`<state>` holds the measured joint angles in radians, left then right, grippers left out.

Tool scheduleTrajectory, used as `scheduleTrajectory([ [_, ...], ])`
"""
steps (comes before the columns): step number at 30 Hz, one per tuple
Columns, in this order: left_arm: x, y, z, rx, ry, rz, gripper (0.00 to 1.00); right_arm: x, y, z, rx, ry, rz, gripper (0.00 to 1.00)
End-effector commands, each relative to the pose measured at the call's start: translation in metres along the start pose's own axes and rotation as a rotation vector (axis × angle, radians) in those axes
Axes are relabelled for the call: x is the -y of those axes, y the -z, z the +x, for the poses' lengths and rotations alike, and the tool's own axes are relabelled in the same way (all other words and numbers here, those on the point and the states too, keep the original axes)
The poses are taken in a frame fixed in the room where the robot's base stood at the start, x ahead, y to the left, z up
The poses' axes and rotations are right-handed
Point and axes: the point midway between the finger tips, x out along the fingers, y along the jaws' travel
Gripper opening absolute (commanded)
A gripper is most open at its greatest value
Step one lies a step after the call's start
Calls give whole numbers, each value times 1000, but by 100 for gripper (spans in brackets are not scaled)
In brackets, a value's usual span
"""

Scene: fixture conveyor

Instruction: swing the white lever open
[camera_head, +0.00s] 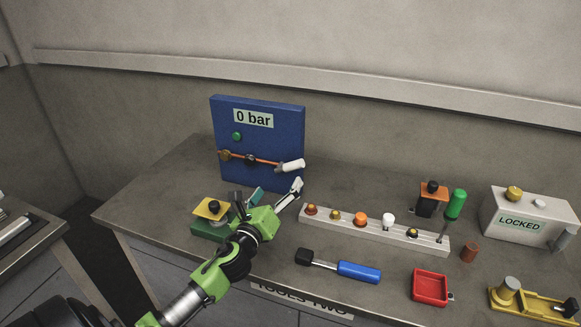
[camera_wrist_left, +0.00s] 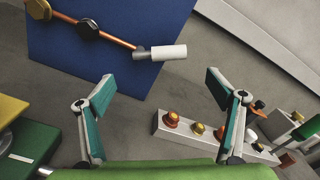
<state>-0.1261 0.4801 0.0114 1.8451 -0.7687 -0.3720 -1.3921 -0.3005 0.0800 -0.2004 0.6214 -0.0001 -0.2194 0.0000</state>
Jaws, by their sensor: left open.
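The white lever (camera_head: 292,165) sticks out at the right end of a copper pipe (camera_head: 259,160) on an upright blue panel (camera_head: 228,182). In the left wrist view, the white lever (camera_wrist_left: 168,52) joins a grey fitting and points right, roughly in line with the pipe. My left gripper (camera_head: 274,196) is open and empty in front of the panel's lower right. In the left wrist view, its spread fingers (camera_wrist_left: 160,92) lie below the lever in the picture, with a gap between. Nothing touches the lever. My right gripper is in neither view.
The panel bears a "0 bar" sign (camera_head: 254,118) and a green button (camera_head: 237,136). A green block with a yellow top (camera_head: 203,207) stands left of my gripper. A white strip with several knobs (camera_head: 335,225) lies to the right. A blue-handled tool (camera_head: 358,271) lies nearer the front.

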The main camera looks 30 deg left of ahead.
Motion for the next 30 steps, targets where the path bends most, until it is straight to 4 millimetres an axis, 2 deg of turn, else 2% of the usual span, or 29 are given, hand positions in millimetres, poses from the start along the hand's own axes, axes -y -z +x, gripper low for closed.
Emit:
scheduleTrajectory([
  [3, 1, -3, 27, 3, -1, -3, 85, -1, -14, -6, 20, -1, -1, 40],
  [5, 1, -3, 39, 3, 0, -4, 85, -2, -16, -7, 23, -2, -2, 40],
  [9, 1, -2, 65, 2, 0, -3, 85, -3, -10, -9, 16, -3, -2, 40],
  [15, 0, 0, 90, 1, -2, -4, 85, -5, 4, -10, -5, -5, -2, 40],
  [21, 1, 0, 99, 0, 1, -3, 85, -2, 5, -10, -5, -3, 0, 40],
  [28, 0, 0, 99, 0, 0, -2, 85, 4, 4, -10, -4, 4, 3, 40],
  [29, 0, 0, 99, 0, 0, -2, 83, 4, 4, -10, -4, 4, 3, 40],
  [30, 0, 0, 99, 0, 0, -2, 72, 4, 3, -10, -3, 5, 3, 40],
])
